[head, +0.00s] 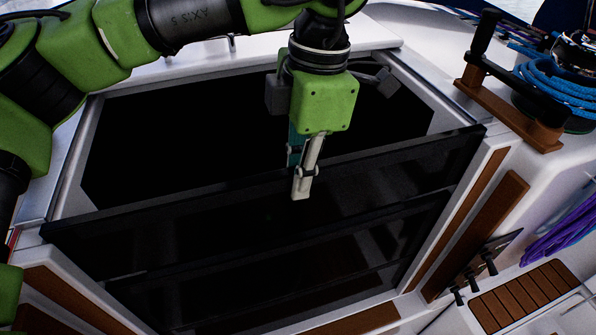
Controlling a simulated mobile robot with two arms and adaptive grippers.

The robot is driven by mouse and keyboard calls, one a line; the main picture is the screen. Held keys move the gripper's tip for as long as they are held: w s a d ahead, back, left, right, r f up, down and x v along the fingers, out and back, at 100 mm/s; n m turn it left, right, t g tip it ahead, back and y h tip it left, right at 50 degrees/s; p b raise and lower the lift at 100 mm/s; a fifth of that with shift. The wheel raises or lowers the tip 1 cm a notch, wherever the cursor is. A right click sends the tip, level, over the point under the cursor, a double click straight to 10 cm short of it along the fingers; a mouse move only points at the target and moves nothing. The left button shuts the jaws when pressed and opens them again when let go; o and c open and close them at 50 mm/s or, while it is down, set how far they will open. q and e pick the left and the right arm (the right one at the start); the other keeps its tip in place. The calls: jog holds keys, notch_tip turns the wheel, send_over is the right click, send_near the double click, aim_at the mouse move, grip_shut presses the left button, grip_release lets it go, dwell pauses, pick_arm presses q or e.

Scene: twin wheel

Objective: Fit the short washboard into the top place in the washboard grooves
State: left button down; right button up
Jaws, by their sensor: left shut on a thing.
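The short washboard (180,222) is a long, dark, glossy board across the companionway opening, its left end nearer to me and lower in the picture. My left gripper (300,172) is shut on the middle of its upper edge, with one pale finger in front and the other behind. More dark washboards (290,262) stand below it in the opening. The washboard's ends overlap the pale side frames that carry the washboard grooves (462,205). I cannot tell whether the ends sit inside the grooves. My right gripper is not in view.
Behind the board the hatch opening (180,140) is black, with pale rails on both sides. A winch with blue rope (562,90) and a black-handled wooden piece (510,110) are at the upper right. Purple rope (565,225) and a slatted wooden seat (525,300) are at the lower right.

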pick_arm(q)
jog(key=shift+f+b, duration=1.25)
jog(key=shift+f, duration=0.35)
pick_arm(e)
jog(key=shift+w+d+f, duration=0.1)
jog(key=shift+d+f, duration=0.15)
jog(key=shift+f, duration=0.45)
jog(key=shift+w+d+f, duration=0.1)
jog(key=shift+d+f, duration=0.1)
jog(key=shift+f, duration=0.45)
pick_arm(q)
jog(key=c, duration=2)
grip_release()
jog(key=shift+o, duration=0.2)
jog(key=shift+w+d+r, duration=0.1)
jog(key=shift+d+r, duration=0.05)
jog(key=shift+r, duration=1.2)
jog(key=shift+s+d+r, duration=0.1)
jog(key=shift+d+r, duration=0.1)
jog(key=shift+r, duration=1.1)
jog(key=shift+w+d+r, duration=0.1)
jog(key=shift+d+r, duration=0.05)
jog(key=shift+r, duration=1.2)
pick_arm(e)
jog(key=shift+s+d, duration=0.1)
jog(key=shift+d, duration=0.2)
